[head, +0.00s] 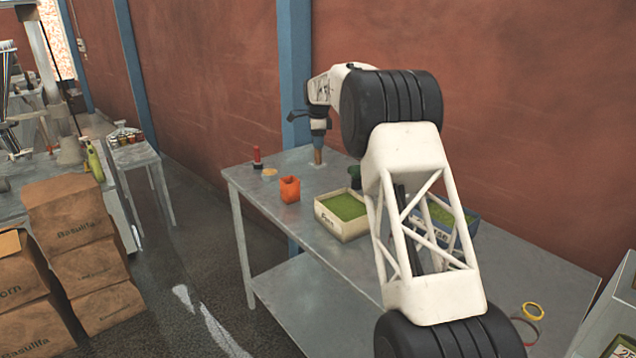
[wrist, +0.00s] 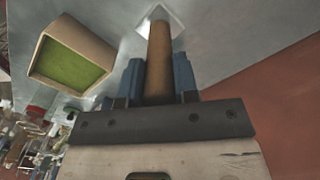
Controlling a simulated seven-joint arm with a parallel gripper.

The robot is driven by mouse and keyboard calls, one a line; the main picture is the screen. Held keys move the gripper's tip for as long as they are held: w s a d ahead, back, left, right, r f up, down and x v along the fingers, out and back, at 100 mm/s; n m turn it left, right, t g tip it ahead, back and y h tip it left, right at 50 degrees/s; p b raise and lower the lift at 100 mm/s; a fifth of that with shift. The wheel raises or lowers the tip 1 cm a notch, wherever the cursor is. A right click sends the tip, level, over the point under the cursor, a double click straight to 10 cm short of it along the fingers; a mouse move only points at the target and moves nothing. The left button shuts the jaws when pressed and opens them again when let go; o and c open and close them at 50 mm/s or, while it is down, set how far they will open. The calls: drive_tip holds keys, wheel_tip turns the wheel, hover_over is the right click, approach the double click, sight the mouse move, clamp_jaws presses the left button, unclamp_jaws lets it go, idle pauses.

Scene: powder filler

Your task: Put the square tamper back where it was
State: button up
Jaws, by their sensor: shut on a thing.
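My gripper (head: 318,136) is over the back left part of the metal table. It is shut on the square tamper, whose brown upright handle (head: 317,156) shows below the fingers. In the wrist view the handle (wrist: 158,62) stands between the two blue fingers (wrist: 157,80). A pale square (wrist: 160,18) shows at the handle's far end, at or close to the tabletop. I cannot tell whether it is the tamper's foot or a mark on the table, nor whether the tamper touches the table.
On the table (head: 250,190), left of the gripper, are a red-handled piece (head: 257,158), a tan disc (head: 269,172) and an orange cup (head: 289,189). A cream box (head: 338,229) of green powder, a dark green object (head: 353,174) and a blue box (head: 472,222) stand right. Rings (head: 533,311) lie front right.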

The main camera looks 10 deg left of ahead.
sight(318, 163)
drive_tip(key=shift+f, duration=2.95)
drive_tip(key=shift+f, duration=0.1)
drive_tip(key=shift+f, duration=1.75)
drive_tip(key=shift+f, duration=0.15)
drive_tip(key=o, duration=0.9)
wheel_tip(318, 163, up, 11)
drive_tip(key=shift+r, duration=0.65)
